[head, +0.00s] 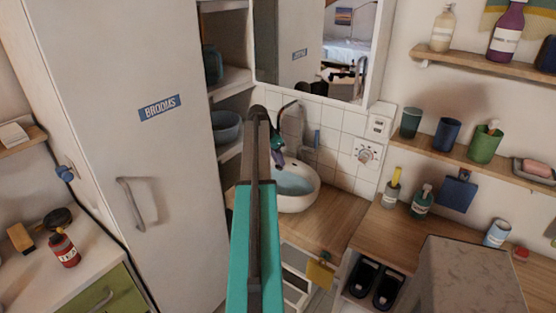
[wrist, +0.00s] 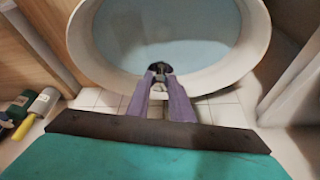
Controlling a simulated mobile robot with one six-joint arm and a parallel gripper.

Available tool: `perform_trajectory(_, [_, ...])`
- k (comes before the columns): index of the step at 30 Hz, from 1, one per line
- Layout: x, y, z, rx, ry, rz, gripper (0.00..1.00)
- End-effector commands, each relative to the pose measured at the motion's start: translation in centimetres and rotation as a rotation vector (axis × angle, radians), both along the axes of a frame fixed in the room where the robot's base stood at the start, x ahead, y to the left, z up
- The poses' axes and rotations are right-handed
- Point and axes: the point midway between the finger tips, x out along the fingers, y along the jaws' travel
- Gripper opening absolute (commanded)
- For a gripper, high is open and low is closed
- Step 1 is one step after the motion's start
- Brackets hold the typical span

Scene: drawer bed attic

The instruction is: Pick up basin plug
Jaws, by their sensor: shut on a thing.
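The white basin (head: 308,198) stands on the wooden counter by the tiled wall, with pale blue water in it. It fills the upper part of the wrist view (wrist: 262,50). My gripper (head: 279,160) is over the basin's back left part in the head view. In the wrist view its two purple fingers (wrist: 160,80) come close together at the basin's rim. They are shut on a small dark thing (wrist: 159,67), which appears to be the basin plug. The plug is mostly hidden by the fingers, and I cannot make it out in the head view.
A mirror (head: 345,50) hangs above the basin. A tall cupboard labelled BROOMS (head: 130,130) stands to the left. Shelves with cups (head: 447,134) and bottles are on the right. Small bottles (head: 422,202) stand on the right counter. A grey block (head: 465,280) is at the front right.

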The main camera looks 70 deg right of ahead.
Motion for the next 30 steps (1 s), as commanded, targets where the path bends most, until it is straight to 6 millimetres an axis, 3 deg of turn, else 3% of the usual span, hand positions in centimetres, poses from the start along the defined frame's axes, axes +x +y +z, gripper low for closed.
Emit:
perform_trajectory(23, [0.0, 0.0, 0.6, 0.000, 0.000, 0.000, 0.00])
perform_trajectory(30, [2.1, 2.2, 1.2, -0.001, -0.001, 0.049, 0.00])
